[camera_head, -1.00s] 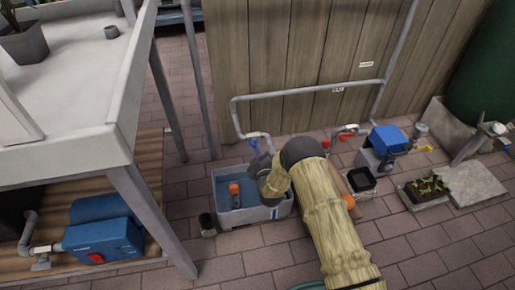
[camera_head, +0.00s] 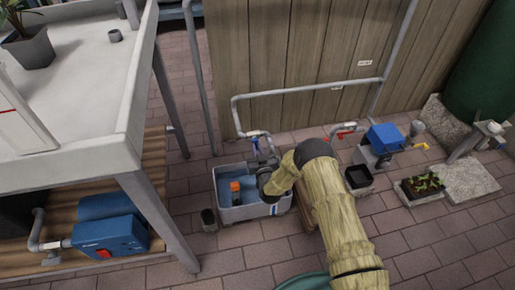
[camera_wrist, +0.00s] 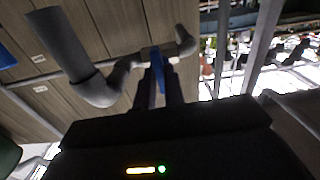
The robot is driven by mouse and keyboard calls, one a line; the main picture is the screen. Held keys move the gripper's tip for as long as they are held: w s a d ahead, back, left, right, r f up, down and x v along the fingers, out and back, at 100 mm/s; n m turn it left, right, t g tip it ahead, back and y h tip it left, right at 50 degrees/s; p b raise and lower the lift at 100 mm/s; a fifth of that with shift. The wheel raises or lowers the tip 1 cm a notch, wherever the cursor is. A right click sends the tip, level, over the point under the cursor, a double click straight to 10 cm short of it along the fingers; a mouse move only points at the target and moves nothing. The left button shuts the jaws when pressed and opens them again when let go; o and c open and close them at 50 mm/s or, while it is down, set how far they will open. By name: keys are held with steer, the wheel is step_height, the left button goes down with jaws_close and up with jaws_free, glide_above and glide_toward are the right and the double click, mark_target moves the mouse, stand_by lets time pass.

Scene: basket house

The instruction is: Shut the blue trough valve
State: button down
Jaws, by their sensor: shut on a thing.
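The trough (camera_head: 224,213) is a pale tub of water below the wooden fence, with an orange thing inside. Above it, the pipe ends in a pale valve with a blue handle (camera_head: 254,146). My gripper (camera_head: 257,158) reaches over the trough's right side to this handle. In the wrist view, the two dark fingers of my gripper (camera_wrist: 160,78) are shut on the blue handle (camera_wrist: 158,73), just below the pale valve body (camera_wrist: 160,53). My arm hides part of the trough.
A red-handled valve (camera_head: 343,133) is on the pipe to the right, near a blue-topped box (camera_head: 386,136). A black tray (camera_head: 358,177) and a planter (camera_head: 422,186) stand further right. A bench (camera_head: 128,160) with a blue pump (camera_head: 110,237) stands left.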

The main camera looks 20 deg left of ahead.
steer(key=shift+m, duration=0.3)
steer(key=c, duration=1.5)
jaws_free()
steer(key=shift+s+d+p, duration=0.35)
steer(key=shift+s+p, duration=0.15)
steer(key=p+v, duration=0.6)
steer(key=v, duration=1)
steer(key=shift+d+f, duration=0.1)
steer(key=shift+d, duration=0.05)
